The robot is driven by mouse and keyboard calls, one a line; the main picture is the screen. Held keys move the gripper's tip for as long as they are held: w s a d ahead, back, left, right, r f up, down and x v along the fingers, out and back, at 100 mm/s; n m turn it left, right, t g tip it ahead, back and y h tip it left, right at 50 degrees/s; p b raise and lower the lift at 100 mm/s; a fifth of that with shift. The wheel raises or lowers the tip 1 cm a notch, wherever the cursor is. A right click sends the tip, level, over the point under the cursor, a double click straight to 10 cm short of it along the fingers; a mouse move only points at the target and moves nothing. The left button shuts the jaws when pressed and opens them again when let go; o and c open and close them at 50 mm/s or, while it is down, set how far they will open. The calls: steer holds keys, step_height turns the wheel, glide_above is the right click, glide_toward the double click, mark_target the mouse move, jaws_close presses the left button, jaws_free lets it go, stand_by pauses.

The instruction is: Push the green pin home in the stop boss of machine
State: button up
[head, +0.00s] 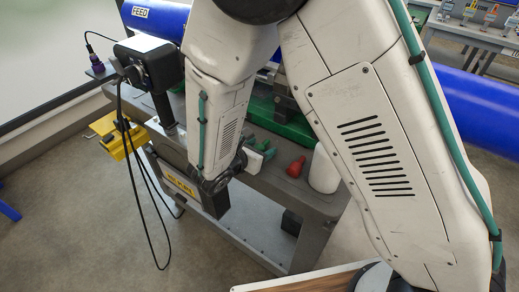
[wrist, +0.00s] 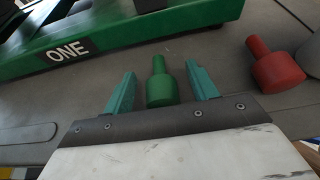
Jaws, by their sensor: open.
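The green pin (wrist: 159,82), with a narrow end and a thicker body, is between the teal fingers of my gripper (wrist: 160,70) in the wrist view. The fingers stand apart, with a gap visible on each side of the pin. In the head view my gripper (head: 260,148) is low over the grey cart top, and the green pin is hard to tell from the fingers there. The green machine base (wrist: 130,32) marked ONE lies just beyond the pin. I cannot make out the stop boss or whether the pin sits in it.
A black camera-like box (head: 150,65) with hanging cables is at left. A blue pipe (head: 160,17) lies behind.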

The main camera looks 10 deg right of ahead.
mark_target(260, 146)
steer(key=c, duration=1.1)
step_height(260, 146, up, 10)
steer(key=shift+o, duration=0.7)
steer(key=shift+c, duration=1.3)
